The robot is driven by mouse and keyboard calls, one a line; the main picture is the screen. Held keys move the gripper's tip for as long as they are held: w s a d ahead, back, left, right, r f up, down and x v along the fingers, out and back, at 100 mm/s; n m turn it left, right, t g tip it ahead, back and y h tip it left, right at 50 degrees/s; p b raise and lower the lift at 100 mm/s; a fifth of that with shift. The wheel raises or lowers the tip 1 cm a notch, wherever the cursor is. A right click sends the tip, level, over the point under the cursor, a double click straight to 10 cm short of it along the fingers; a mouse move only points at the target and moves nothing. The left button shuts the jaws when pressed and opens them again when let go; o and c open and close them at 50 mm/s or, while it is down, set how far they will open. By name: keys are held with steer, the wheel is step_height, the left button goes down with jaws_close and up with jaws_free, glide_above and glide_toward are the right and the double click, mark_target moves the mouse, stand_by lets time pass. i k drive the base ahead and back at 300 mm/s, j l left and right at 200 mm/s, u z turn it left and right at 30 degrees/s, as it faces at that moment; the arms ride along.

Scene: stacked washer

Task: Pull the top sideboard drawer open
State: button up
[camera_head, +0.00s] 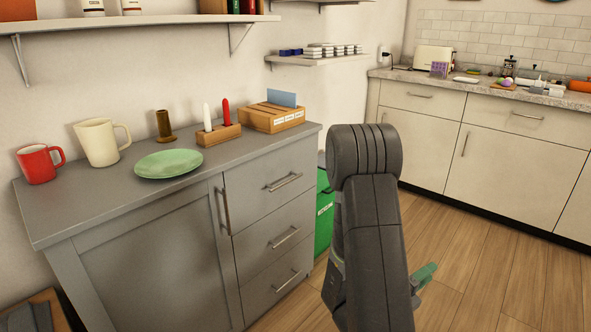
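The grey sideboard (130,203) stands against the wall at the left, with a stack of three drawers on its right side. The top drawer (255,172) looks shut, its front flush with the cabinet. Its metal bar handle (284,182) is clear to see. My dark grey arm rises right of the sideboard, apart from the handle in the picture. A small green-grey part beside the arm's lower end seems to be a finger of my gripper (425,275). The rest of the gripper is hidden behind the arm, so its opening does not show.
On the sideboard stand a red mug (36,164), a cream mug (100,142), a green plate (169,163), a candle holder (220,134) and a wooden box (270,117). A green bin (323,215) stands right of the drawers. Wooden floor (475,255) lies open at the right.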

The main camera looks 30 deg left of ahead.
mark_target(257, 187)
steer(key=i+u, duration=0.3)
steer(key=i, duration=0.15)
steer(key=i+l+u, duration=0.1)
steer(key=i+u, duration=0.2)
steer(key=i+l+u, duration=0.2)
steer(key=i+u, duration=0.15)
steer(key=i, duration=0.15)
steer(key=u, duration=1.2)
